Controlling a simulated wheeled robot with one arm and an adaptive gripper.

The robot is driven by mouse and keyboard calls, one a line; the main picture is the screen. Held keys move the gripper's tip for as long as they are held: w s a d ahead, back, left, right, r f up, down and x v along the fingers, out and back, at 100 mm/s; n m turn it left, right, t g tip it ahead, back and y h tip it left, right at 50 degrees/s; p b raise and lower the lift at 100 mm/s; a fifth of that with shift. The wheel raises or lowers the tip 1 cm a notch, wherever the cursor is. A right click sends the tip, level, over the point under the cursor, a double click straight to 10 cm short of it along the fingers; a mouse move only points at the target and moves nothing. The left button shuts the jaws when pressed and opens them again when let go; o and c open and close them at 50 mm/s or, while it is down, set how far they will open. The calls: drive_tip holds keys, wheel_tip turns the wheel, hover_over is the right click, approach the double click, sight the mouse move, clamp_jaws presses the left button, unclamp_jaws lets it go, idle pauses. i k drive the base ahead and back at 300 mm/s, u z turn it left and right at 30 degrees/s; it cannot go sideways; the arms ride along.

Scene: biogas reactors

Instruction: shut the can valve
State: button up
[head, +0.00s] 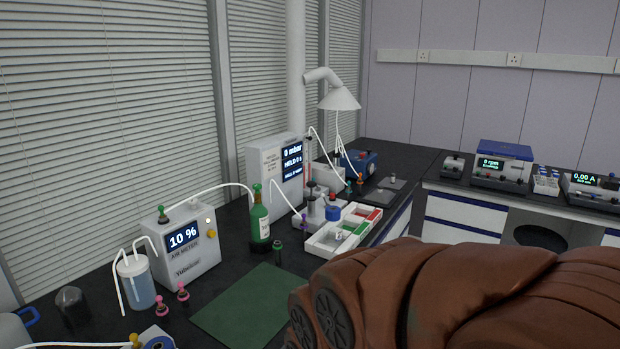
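I cannot tell for sure which part is the can valve. A blue knob (333,212) also shows on a grey apparatus (315,207) in the middle of the bench. Whether any valve is open or shut is too small to tell. My brown arm fills the lower right; my gripper is not in view.
A white air meter (184,243) reads 10 %. A green bottle (260,222) with a tube stands beside a pressure box (275,172) reading 0 mbar. A compartment tray (345,228) lies to the right. A green mat (243,305) is bare. A lamp-like hood (340,99) hangs behind.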

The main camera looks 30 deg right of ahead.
sight(257, 187)
drive_tip(key=z, duration=1.9)
drive_tip(key=i, duration=1.8)
drive_tip(key=u, duration=3.3)
drive_tip(key=i, duration=0.5)
